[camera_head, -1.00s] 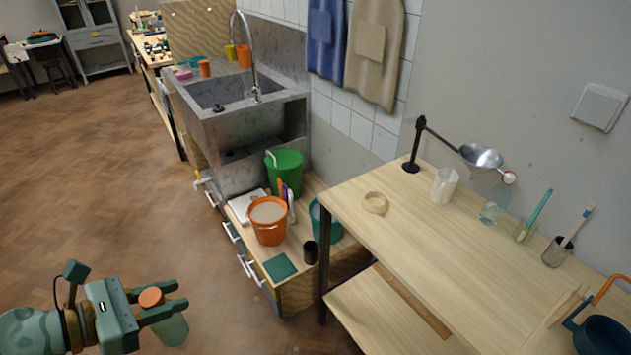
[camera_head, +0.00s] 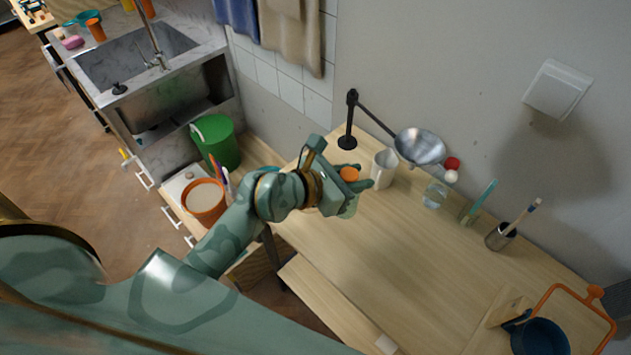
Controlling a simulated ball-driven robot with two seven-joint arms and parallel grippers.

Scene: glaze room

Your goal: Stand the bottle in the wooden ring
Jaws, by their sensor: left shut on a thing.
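The bottle (camera_head: 350,208) has an orange cap and a translucent greenish body. My left gripper (camera_head: 360,180) is shut on it just below the cap. It holds the bottle roughly upright over the far left part of the wooden table (camera_head: 430,260), left of a whitish cup (camera_head: 383,168). Whether the bottle's foot touches the tabletop cannot be told. The wooden ring does not show; my left gripper and forearm cover the area left of the cup near the lamp foot. My right gripper is not in view.
A black stand (camera_head: 347,141) with a metal bowl (camera_head: 419,146) on its arm is close behind the gripper. A glass (camera_head: 434,195), a brush pot (camera_head: 500,237) and a blue pan (camera_head: 539,337) stand further right. The table's middle is clear.

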